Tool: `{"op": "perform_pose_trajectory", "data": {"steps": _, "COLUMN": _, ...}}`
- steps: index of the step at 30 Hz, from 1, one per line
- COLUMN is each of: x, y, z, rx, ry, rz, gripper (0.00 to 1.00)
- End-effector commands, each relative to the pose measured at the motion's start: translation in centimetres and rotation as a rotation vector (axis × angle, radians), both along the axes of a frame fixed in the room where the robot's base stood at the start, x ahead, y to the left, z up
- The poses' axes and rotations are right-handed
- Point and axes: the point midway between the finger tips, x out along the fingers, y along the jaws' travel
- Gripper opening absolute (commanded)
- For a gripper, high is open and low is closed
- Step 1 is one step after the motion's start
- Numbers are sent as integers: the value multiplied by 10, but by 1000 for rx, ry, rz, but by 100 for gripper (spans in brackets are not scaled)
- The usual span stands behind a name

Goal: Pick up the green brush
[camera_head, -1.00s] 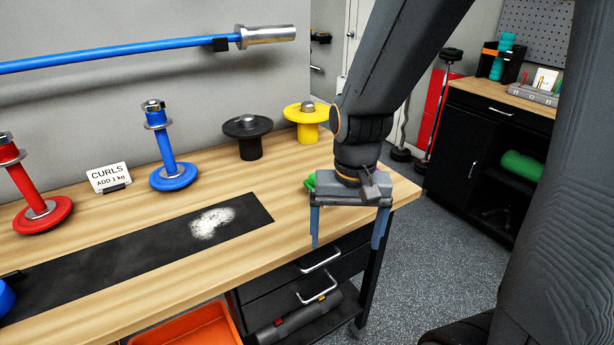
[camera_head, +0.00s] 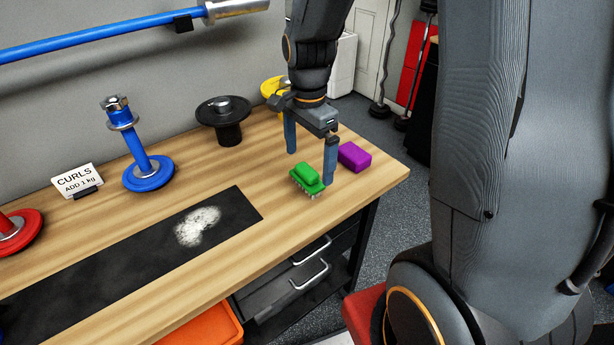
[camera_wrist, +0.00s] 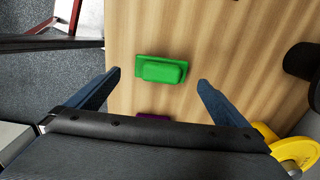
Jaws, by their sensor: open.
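The green brush (camera_head: 308,179) lies bristles down on the wooden bench near its right end. My gripper (camera_head: 311,167) is open above and just behind it, fingers pointing down, with nothing held. In the wrist view the brush (camera_wrist: 161,69) lies between the lines of the two fingers, a little beyond the fingertips of my gripper (camera_wrist: 158,76). I see no contact between fingers and brush.
A purple block (camera_head: 355,156) sits close right of the brush. A yellow spool (camera_head: 272,88), a black spool (camera_head: 222,122) and a blue dumbbell post (camera_head: 144,160) stand behind and left. A black mat (camera_head: 130,250) with white powder lies left.

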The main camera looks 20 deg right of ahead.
Motion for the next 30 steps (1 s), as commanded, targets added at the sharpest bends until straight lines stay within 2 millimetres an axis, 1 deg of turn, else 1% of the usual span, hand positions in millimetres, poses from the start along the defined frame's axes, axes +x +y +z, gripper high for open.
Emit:
{"op": "perform_pose_trajectory", "data": {"steps": 7, "x": 0, "y": 4, "z": -29, "rx": 0, "ry": 4, "rz": 1, "gripper": 100}}
{"op": "perform_pose_trajectory", "data": {"steps": 10, "x": 0, "y": 4, "z": -39, "rx": 0, "ry": 3, "rz": 2, "gripper": 100}}
{"op": "perform_pose_trajectory", "data": {"steps": 14, "x": 0, "y": 4, "z": -44, "rx": 0, "ry": 1, "rz": 2, "gripper": 100}}
{"op": "perform_pose_trajectory", "data": {"steps": 20, "x": 0, "y": 4, "z": -45, "rx": 0, "ry": 0, "rz": 2, "gripper": 100}}
{"op": "perform_pose_trajectory", "data": {"steps": 21, "x": 0, "y": 4, "z": -45, "rx": 0, "ry": 0, "rz": 2, "gripper": 98}}
{"op": "perform_pose_trajectory", "data": {"steps": 23, "x": 0, "y": 4, "z": -45, "rx": 0, "ry": 0, "rz": 2, "gripper": 88}}
{"op": "perform_pose_trajectory", "data": {"steps": 27, "x": 0, "y": 4, "z": -45, "rx": 0, "ry": 0, "rz": 2, "gripper": 65}}
{"op": "perform_pose_trajectory", "data": {"steps": 29, "x": 0, "y": 4, "z": -45, "rx": 0, "ry": 0, "rz": 2, "gripper": 54}}
{"op": "perform_pose_trajectory", "data": {"steps": 30, "x": 0, "y": 4, "z": -45, "rx": 0, "ry": 0, "rz": 2, "gripper": 53}}
